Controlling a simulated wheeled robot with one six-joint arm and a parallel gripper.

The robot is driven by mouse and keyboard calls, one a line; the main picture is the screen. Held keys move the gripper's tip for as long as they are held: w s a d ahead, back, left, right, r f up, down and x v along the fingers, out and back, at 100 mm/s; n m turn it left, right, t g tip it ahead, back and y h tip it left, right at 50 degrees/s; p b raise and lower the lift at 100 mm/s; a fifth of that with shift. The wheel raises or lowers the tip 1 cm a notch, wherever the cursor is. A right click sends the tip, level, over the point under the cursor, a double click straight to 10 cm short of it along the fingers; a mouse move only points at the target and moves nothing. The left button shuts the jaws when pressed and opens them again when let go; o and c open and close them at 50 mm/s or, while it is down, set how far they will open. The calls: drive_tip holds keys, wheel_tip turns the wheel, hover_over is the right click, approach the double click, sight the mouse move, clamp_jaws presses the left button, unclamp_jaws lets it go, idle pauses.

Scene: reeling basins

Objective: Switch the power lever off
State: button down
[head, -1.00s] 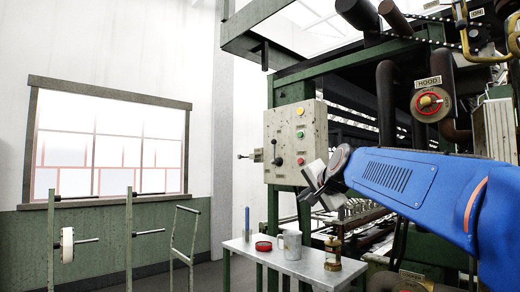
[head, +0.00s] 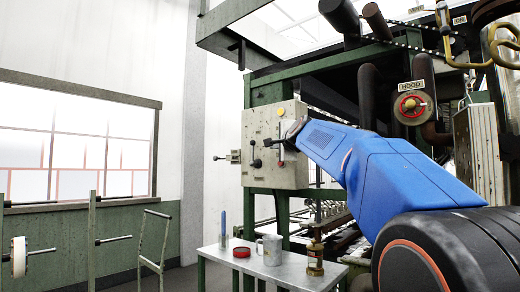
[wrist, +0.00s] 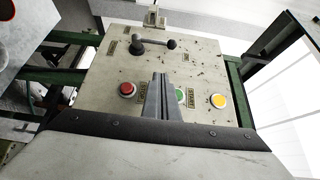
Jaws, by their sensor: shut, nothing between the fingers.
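The power lever (wrist: 154,45) is a short grey bar with a dark ball at each end, on the face of a beige control box (wrist: 95,80). In the head view the lever (head: 255,156) stands near the box's left edge, its larger ball low. My gripper (wrist: 162,77) is shut and empty in front of the panel. In the wrist view its fingers point toward the lever, apparently apart from it, and partly cover the green button (wrist: 180,95). The red button (wrist: 127,89) and yellow button (wrist: 218,101) flank the fingers. In the head view my arm hides the box's right side.
A fitting (head: 228,157) sticks out from the box's left side. Below stands a small table (head: 215,254) with a grey mug (head: 270,250), a red tin (head: 242,252) and a brass lamp (head: 315,258).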

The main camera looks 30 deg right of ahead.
drive_tip(key=x, duration=0.3)
drive_tip(key=a+x, duration=0.1)
drive_tip(key=x, duration=0.7)
drive_tip(key=shift+w+a, duration=0.3)
drive_tip(key=shift+w, duration=0.15)
drive_tip(key=shift+w+a, duration=0.35)
drive_tip(key=shift+w, duration=0.35)
